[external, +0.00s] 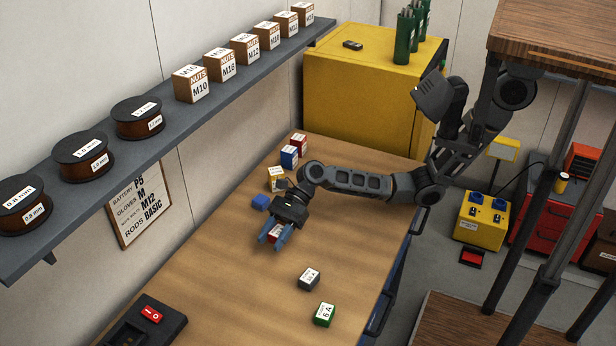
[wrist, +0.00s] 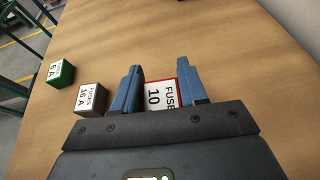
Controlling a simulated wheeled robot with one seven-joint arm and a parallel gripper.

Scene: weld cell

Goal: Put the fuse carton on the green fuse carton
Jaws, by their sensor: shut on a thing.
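The green fuse carton (external: 324,315), marked 6 A, stands on the wooden table near its right edge. It also shows at the left of the wrist view (wrist: 61,74). My gripper (external: 274,236) is left of it and farther back, with its blue fingers pointing down. The fingers (wrist: 161,80) are shut on a red and white fuse carton (wrist: 160,96), marked 10. In the external view, the fingers partly hide this held carton (external: 274,234). I cannot tell whether it touches the table.
A grey fuse carton (external: 309,278), marked 16 A, stands between my gripper and the green one. A blue block (external: 260,202) and white-yellow (external: 277,180), blue (external: 289,156) and red (external: 299,144) cartons stand farther back. The table's middle front is clear.

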